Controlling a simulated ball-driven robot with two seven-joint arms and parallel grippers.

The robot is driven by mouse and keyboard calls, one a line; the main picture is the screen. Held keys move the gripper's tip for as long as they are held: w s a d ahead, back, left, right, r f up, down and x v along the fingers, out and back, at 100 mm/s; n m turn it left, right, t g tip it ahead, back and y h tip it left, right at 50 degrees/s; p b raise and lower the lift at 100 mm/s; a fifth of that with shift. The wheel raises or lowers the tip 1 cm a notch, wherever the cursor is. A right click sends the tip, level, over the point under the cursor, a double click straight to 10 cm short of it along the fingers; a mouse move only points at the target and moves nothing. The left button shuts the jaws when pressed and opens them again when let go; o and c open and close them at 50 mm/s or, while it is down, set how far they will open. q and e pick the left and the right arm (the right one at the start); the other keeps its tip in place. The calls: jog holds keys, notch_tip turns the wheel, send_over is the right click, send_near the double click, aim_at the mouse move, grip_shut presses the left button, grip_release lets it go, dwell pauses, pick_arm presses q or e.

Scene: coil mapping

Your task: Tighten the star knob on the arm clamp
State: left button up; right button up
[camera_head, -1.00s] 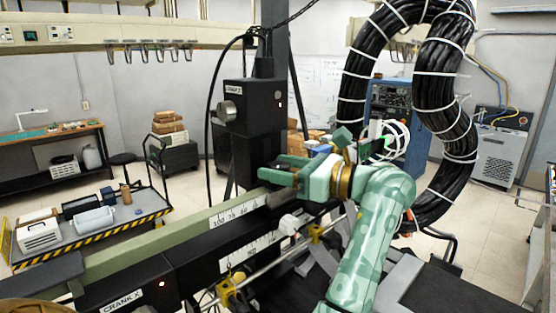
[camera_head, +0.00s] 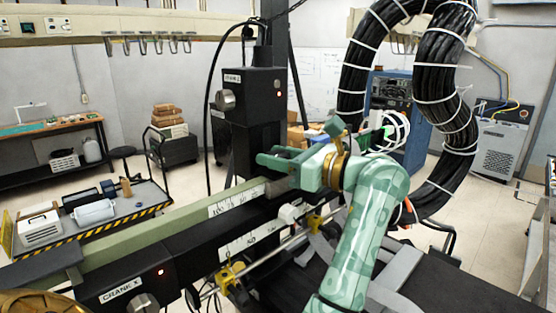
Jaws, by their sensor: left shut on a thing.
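My left gripper (camera_head: 284,162) is the pale green one on the blotched green arm at the picture's middle. It is over the long rail (camera_head: 165,222), beside the black upright column. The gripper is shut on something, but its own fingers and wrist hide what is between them. This is most likely the star knob, whose lobes do not show. A small dark grey block (camera_head: 278,187) shows just under the fingers, on the rail; I cannot tell if it belongs to the arm clamp. My right gripper is not in view.
The black column (camera_head: 253,125) stands close behind the gripper. The CRANK X box (camera_head: 125,290) and a metal rod with yellow brackets (camera_head: 230,276) are in front of the rail. A thick black cable bundle (camera_head: 445,95) loops at right. A cart (camera_head: 135,210) stands at left.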

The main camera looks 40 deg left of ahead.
pick_arm(q)
jog(key=m+t+b, duration=0.1)
jog(key=m+t, duration=0.1)
jog(key=t, duration=0.1)
jog(key=shift+f+t+b, duration=0.2)
jog(key=shift+t+b, duration=0.1)
jog(key=shift+b, duration=0.05)
jog(key=shift+m+t+b, duration=0.35)
jog(key=shift+m+t, duration=0.55)
jog(key=shift+t, duration=0.3)
jog(key=m+t, duration=0.1)
jog(key=m+t+h, duration=0.1)
jog(key=t, duration=0.1)
jog(key=shift+r+t, duration=0.2)
jog(key=shift+t, duration=0.1)
jog(key=shift+m+t+h, duration=0.7)
jog(key=shift+m+t, duration=0.5)
jog(key=shift+t, duration=0.5)
jog(key=o, duration=1)
